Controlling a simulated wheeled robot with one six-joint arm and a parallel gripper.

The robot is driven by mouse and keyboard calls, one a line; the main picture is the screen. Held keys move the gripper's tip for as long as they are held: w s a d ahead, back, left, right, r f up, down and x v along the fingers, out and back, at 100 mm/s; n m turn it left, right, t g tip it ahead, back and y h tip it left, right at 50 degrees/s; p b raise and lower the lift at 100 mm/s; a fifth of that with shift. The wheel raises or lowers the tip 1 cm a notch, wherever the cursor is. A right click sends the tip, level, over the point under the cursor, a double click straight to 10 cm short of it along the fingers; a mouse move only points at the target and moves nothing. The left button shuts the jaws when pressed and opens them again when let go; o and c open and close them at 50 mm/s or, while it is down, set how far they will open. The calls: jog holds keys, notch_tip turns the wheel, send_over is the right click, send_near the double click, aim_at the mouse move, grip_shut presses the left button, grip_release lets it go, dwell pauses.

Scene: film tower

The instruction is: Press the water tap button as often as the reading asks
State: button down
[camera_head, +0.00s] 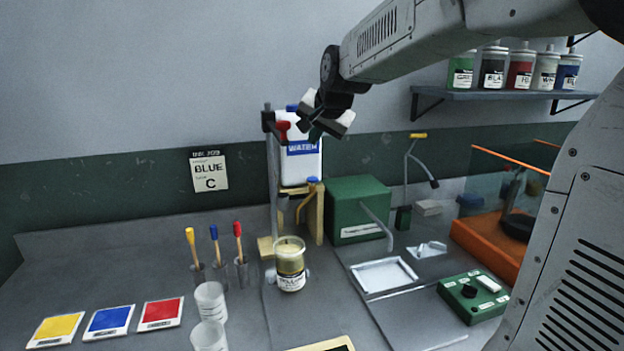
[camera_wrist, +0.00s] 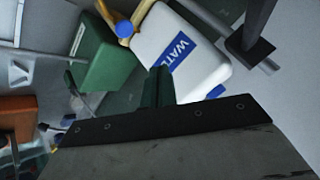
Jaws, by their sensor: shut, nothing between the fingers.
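A white water container (camera_head: 302,168) with a blue WATER label stands on a yellow stand (camera_head: 318,215) at mid-bench; it also shows in the wrist view (camera_wrist: 187,38). A small blue button (camera_head: 313,180) is low on its front right, and a blue round part shows in the wrist view (camera_wrist: 124,28). My gripper (camera_head: 316,133) is shut and empty, in front of the container's upper part, above the button and apart from it. Its dark green fingers (camera_wrist: 158,88) overlap the container in the wrist view. A wall card (camera_head: 210,171) reads BLUE and C; its small print is unreadable.
A labelled jar (camera_head: 290,266) stands before the stand. Left are clear cups (camera_head: 211,300), three droppers (camera_head: 214,246) and colour cards (camera_head: 108,320). Right are a green box (camera_head: 358,195), a white tray (camera_head: 384,274), a green device (camera_head: 471,297) and an orange-edged case (camera_head: 480,235). A paint shelf (camera_head: 500,95) hangs above.

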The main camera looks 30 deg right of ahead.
aim_at(314, 180)
jog(key=shift+w+d+r+m+t, duration=0.15)
jog(key=shift+w+r+m+t, duration=0.15)
jog(key=shift+w+r, duration=0.3)
jog(key=shift+f, duration=4.4)
jog(key=shift+f, duration=0.4)
jog(key=shift+f, duration=0.6)
jog(key=shift+r, duration=1.05)
